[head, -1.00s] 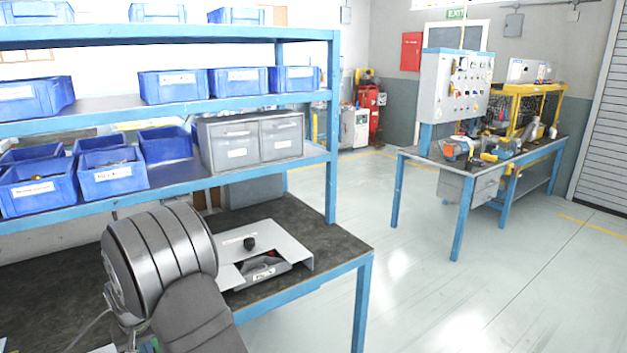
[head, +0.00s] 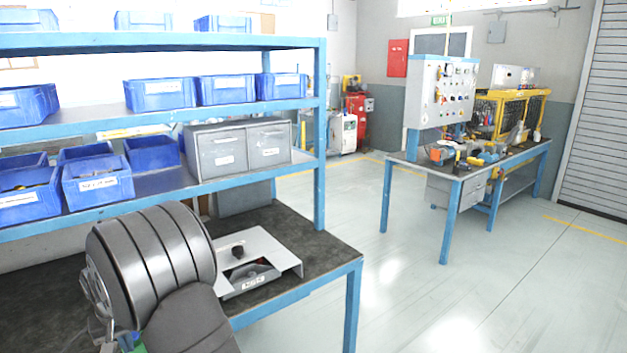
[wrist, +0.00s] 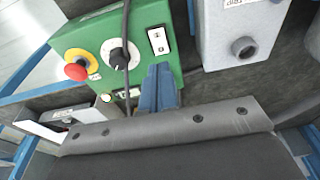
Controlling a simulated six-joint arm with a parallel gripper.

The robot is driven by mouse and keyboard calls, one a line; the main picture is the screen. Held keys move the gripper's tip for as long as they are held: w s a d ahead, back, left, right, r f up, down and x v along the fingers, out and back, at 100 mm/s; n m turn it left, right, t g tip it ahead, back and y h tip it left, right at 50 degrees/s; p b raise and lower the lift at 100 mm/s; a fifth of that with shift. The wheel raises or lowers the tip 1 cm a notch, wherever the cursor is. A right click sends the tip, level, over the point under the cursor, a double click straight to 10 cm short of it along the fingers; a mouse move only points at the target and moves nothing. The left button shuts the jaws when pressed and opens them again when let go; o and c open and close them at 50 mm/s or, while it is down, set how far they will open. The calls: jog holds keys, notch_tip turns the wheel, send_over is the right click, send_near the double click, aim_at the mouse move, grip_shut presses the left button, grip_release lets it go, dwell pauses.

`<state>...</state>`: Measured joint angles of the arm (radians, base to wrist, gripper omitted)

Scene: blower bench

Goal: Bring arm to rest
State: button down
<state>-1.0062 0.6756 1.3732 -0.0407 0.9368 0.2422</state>
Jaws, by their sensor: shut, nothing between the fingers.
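My gripper (wrist: 158,82) shows in the wrist view as two blue-grey fingers pressed together, with nothing between them. The fingers point at a green control box (wrist: 120,50), and I cannot tell whether they touch it. The box carries a red mushroom button (wrist: 76,71) on a yellow ring and a black-and-white dial (wrist: 121,54). In the head view my dark grey arm stands at the lower left, over the bench (head: 300,232).
A grey box with a round port (wrist: 243,47) is right of the green box. A blue-framed shelf (head: 320,150) with blue bins stands above the bench. Open floor (head: 420,290) is to the right.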

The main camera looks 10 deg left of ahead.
notch_tip(320, 180, down, 6)
jog(key=shift+d+f, duration=0.1)
jog(key=shift+f, duration=0.1)
jog(key=shift+r, duration=0.2)
notch_tip(320, 180, up, 8)
jog(key=w+d+r+g+h, duration=0.1)
jog(key=w+d+r, duration=0.8)
jog(key=w, duration=0.2)
jog(key=shift+w+d+r, duration=0.25)
jog(key=shift+w+r, duration=0.05)
jog(key=shift+r, duration=0.05)
